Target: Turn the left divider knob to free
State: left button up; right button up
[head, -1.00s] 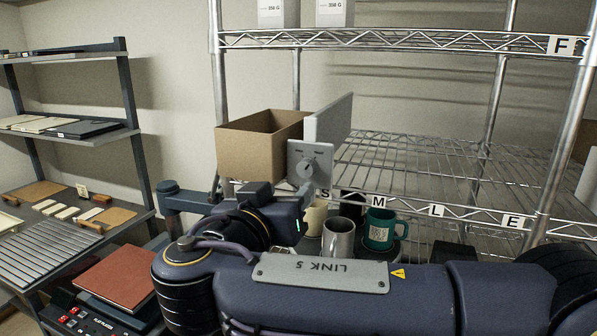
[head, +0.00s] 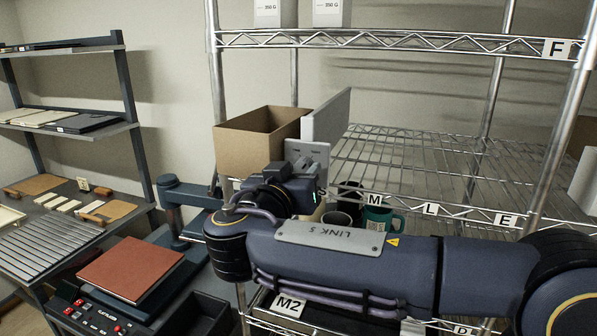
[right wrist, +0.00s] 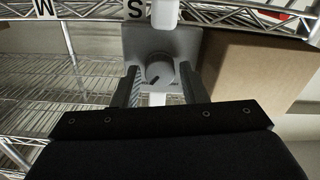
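The grey divider (head: 327,118) stands upright on the wire shelf, with a grey knob plate (head: 312,150) at its front. In the head view, my right gripper covers the knob. The right wrist view, which is upside down, shows the round grey knob (right wrist: 160,71) on its plate (right wrist: 186,42), with a dark pointer mark toward its lower right. My right gripper (right wrist: 158,88) is open, its fingers on either side of the knob with visible gaps. I cannot tell whether the fingertips reach past the knob's face. The plate's labels are unreadable. My left gripper is not in view.
A cardboard box (head: 235,152) stands directly left of the divider. A teal mug (head: 380,218) and other mugs are close below and behind my right arm. The wire shelf right of the divider (head: 430,165) is empty. A press with a red-brown pad (head: 130,268) stands at lower left.

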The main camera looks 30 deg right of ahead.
jog(key=c, duration=0.7)
jog(key=shift+o, duration=0.2)
jog(key=shift+f+n, duration=0.1)
jog(key=shift+n, duration=0.2)
jog(key=shift+n+b, duration=0.75)
jog(key=shift+n, duration=0.25)
jog(key=n+b, duration=0.1)
jog(key=n, duration=0.6)
jog(key=shift+n, duration=2.2)
